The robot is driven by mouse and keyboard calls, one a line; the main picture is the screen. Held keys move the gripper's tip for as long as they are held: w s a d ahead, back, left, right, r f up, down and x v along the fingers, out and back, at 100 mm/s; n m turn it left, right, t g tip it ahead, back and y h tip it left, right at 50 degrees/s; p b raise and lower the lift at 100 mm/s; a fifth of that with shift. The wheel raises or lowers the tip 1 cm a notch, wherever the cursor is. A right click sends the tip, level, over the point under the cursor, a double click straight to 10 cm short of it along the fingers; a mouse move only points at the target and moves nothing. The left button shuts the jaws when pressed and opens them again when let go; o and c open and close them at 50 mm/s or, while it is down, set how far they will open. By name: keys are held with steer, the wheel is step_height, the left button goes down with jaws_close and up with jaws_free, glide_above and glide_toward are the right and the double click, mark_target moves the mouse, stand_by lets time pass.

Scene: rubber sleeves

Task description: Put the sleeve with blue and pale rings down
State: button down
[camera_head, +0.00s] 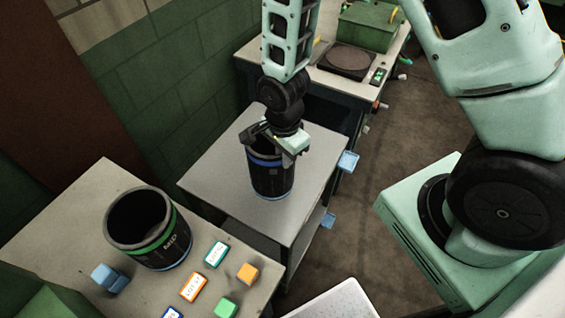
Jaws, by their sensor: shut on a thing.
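The sleeve with blue and pale rings (271,180) is a dark upright cylinder with a blue ring near the top and a pale blue ring at its bottom edge. My gripper (276,141) comes down from above and is shut on its upper rim, hiding part of the opening. The sleeve is over the middle of a grey cart top (219,165). Its bottom is at or very near this surface; I cannot tell whether it touches.
Another dark sleeve with a green ring (148,232) stands on the near left table (72,220), with a blue piece (110,278) and several coloured blocks and labels. A bench with a round plate (347,61) is behind. The cart top is otherwise clear.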

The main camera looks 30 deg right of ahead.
steer(key=shift+f+p, duration=0.6)
steer(key=shift+f, duration=1.65)
steer(key=c, duration=1.6)
jaws_free()
steer(key=shift+o, duration=0.2)
step_height(320, 180, up, 12)
steer(key=b, duration=0.3)
steer(key=shift+b, duration=0.35)
steer(key=s+a+r+n, duration=0.3)
steer(key=s+r+n, duration=0.3)
steer(key=n, duration=0.5)
steer(key=s+a+r+n, duration=0.3)
steer(key=s+r+n, duration=0.2)
steer(key=s+n, duration=0.4)
steer(key=n, duration=0.2)
steer(key=shift+s+a+r+n+y, duration=0.3)
steer(key=shift+s+a+r+n, duration=0.1)
